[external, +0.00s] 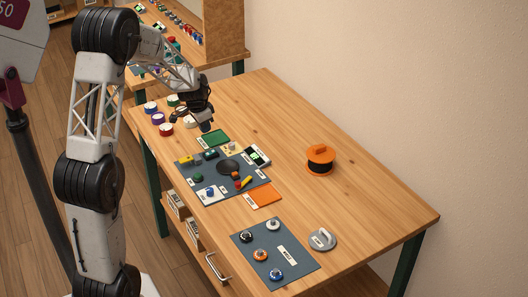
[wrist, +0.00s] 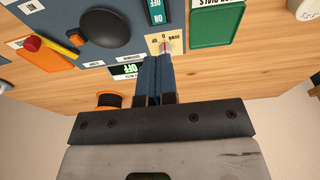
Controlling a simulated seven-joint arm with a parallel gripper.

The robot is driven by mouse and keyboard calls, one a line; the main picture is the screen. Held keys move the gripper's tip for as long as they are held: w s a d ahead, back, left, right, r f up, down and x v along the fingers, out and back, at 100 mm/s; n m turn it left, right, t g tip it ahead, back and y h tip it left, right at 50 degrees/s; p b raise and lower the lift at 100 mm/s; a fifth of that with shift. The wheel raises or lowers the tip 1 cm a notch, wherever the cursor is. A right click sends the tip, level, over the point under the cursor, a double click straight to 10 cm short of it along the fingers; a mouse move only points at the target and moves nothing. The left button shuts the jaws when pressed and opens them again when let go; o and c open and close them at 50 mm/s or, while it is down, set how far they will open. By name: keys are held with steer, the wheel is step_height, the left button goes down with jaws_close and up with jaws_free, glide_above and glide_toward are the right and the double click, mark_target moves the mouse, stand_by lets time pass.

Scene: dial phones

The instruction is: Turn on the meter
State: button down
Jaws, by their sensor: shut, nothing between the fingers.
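A small black-and-white device with a green display (external: 257,156), which looks like the meter, sits at the right edge of the grey panel (external: 222,196). In the wrist view its green display (wrist: 126,71) reads OFF, just left of my fingers. A pale yellow plate with a small dial and red mark (wrist: 153,42) lies beyond my fingertips, which partly cover it; the plate also shows in the external view (external: 231,147). My gripper (external: 206,127) is shut and empty, above the panel's far end. In the wrist view its fingertips (wrist: 153,58) overlap the yellow plate's edge; I cannot tell whether they touch.
A teal ON/OFF switch (wrist: 156,12), a black round knob (wrist: 104,28) and a green tray (wrist: 217,22) are close by. An orange round object (external: 320,160) stands on the table. A second panel (external: 274,254) with several knobs is nearer. The table's right side is mostly clear.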

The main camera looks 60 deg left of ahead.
mark_target(213, 151)
steer(key=shift+w+f, duration=0.35)
steer(key=shift+f, duration=1.25)
steer(key=shift+w+f, duration=0.3)
steer(key=shift+f, duration=1.35)
steer(key=shift+w+f, duration=0.35)
steer(key=shift+f, duration=1.25)
